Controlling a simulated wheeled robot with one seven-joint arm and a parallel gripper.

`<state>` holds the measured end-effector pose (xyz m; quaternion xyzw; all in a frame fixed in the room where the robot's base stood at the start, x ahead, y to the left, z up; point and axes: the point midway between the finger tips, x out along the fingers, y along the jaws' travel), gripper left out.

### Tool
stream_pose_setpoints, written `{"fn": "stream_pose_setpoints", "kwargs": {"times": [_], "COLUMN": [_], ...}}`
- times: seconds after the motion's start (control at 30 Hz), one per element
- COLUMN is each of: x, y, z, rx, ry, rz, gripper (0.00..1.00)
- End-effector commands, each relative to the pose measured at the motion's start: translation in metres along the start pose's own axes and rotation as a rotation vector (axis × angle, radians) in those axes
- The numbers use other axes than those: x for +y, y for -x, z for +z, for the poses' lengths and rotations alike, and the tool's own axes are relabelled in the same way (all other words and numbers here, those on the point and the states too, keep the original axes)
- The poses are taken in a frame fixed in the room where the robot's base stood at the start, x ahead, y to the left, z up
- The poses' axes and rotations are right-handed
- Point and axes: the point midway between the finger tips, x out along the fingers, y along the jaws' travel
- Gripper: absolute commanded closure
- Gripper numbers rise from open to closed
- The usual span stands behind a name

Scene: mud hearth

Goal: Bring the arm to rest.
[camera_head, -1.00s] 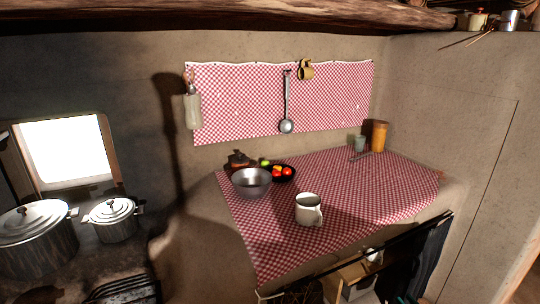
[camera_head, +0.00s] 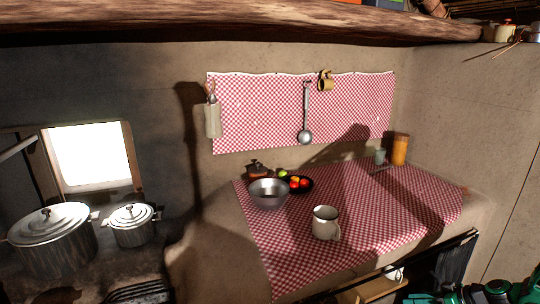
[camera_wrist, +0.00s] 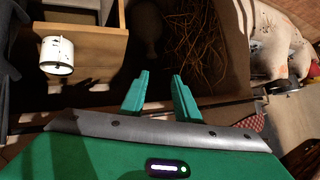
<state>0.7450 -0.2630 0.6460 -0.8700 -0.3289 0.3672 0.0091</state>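My gripper (camera_wrist: 158,95) shows in the wrist view as two green fingers, spread apart with nothing between them. It points at a dark space holding a bundle of dry twigs (camera_wrist: 192,50), and a gap of unclear depth lies between. In the head view, green parts of my arm show at the bottom right corner, below the counter's front edge. The fingers cannot be made out there.
A counter with a red checked cloth (camera_head: 380,225) bears a white mug (camera_head: 325,223), a metal bowl (camera_head: 268,194) and a dark bowl of fruit (camera_head: 297,184). Lidded pots (camera_head: 52,240) stand at left. A white cup (camera_wrist: 57,55) sits by a wooden box (camera_wrist: 90,45).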

Motion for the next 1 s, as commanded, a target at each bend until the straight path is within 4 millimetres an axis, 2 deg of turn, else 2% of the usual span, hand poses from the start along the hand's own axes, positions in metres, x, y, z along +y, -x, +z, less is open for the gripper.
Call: {"fn": "stream_pose_setpoints", "kwargs": {"times": [0.03, 0.27, 0.57, 1.0], "x": [-0.007, -0.042, -0.094, -0.189], "y": [0.008, 0.046, 0.107, 0.203], "z": [-0.009, -0.033, -0.061, -0.088], "rx": [-0.046, -0.252, -0.473, -0.651], "ry": [-0.002, -0.08, -0.213, -0.471], "rz": [-0.004, 0.008, 0.107, 0.355], "gripper": [0.71, 0.71, 0.71, 0.71]}}
